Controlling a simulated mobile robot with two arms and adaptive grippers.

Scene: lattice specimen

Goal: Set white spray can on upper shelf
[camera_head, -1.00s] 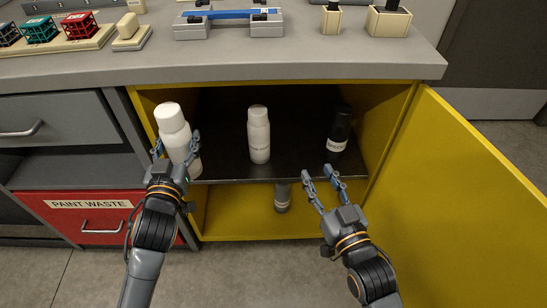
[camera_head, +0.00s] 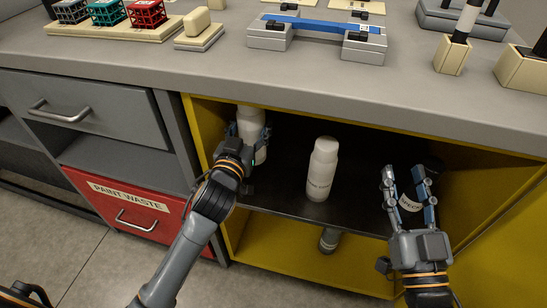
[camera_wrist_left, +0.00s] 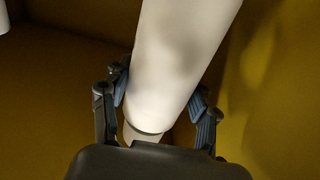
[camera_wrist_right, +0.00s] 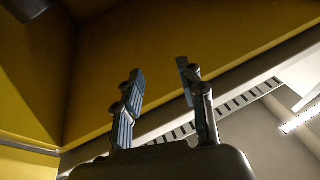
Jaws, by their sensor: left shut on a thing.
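My left gripper (camera_head: 248,150) is shut on a white spray can (camera_head: 251,122) at the left end of the upper shelf (camera_head: 285,195) in the yellow cabinet. The can's top is hidden behind the countertop edge. The left wrist view shows the can (camera_wrist_left: 180,60) between the fingers. I cannot tell whether its base touches the shelf. A second white can (camera_head: 322,170) stands upright mid-shelf, apart from both grippers. My right gripper (camera_head: 408,172) is open and empty in front of a black can with a pale label (camera_head: 410,202), which its fingers partly cover.
A grey can (camera_head: 329,240) stands on the lower level under the shelf. The yellow cabinet side wall (camera_head: 490,205) is at the right. The countertop (camera_head: 270,90) overhangs the opening. A red paint waste drawer (camera_head: 128,212) is at the left.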

